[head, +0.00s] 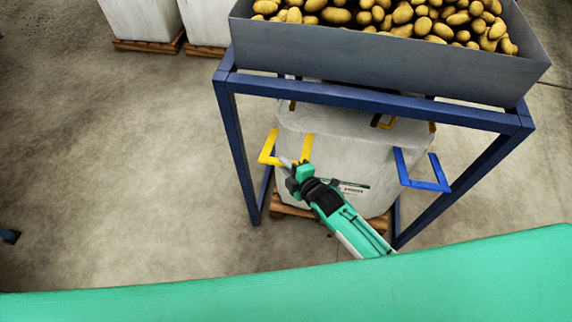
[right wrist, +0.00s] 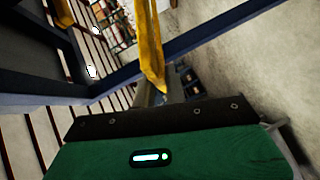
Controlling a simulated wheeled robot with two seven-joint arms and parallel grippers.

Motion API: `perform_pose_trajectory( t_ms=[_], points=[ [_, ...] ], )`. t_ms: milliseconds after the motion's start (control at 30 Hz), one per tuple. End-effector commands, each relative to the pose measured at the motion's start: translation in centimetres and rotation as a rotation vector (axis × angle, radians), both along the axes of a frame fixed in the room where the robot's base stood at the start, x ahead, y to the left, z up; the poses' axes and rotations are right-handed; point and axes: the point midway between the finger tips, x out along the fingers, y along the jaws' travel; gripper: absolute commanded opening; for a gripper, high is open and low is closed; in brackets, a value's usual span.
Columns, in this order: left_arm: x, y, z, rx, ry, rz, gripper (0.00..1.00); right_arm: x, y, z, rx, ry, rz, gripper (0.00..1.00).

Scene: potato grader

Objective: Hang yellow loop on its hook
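The yellow loop (head: 268,147) is a stiff U-shaped strap at the front left corner of the white bulk bag (head: 345,150) under the blue frame. Its outer bar crosses in front of the bag, partly hidden behind my right gripper (head: 287,162). The fingertips are at that bar. In the right wrist view a yellow strap (right wrist: 150,45) runs down to the fingers, touching or just beyond them. How far the fingers are closed does not show clearly. My left gripper is out of view.
The blue frame (head: 370,100) carries a grey bin (head: 375,75) full of potatoes above the bag. A blue loop (head: 427,185) sticks out at the bag's front right. Frame legs stand on both sides. Open floor lies to the left.

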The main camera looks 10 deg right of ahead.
Motion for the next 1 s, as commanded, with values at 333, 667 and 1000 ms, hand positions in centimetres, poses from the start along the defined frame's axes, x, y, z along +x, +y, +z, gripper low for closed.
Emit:
perform_pose_trajectory(
  t_ms=[333, 667, 1000],
  points=[
    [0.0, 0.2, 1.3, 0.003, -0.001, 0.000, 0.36, 0.3, -0.1, 1.0, 0.009, 0.031, 0.000, 0.00],
    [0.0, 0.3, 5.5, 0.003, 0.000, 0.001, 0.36, 1.8, -0.7, 4.5, 0.059, 0.195, 0.002, 0.00],
    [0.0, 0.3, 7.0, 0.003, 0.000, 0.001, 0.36, 4.7, -1.6, 7.7, 0.073, 0.229, 0.000, 0.00]
  ],
)
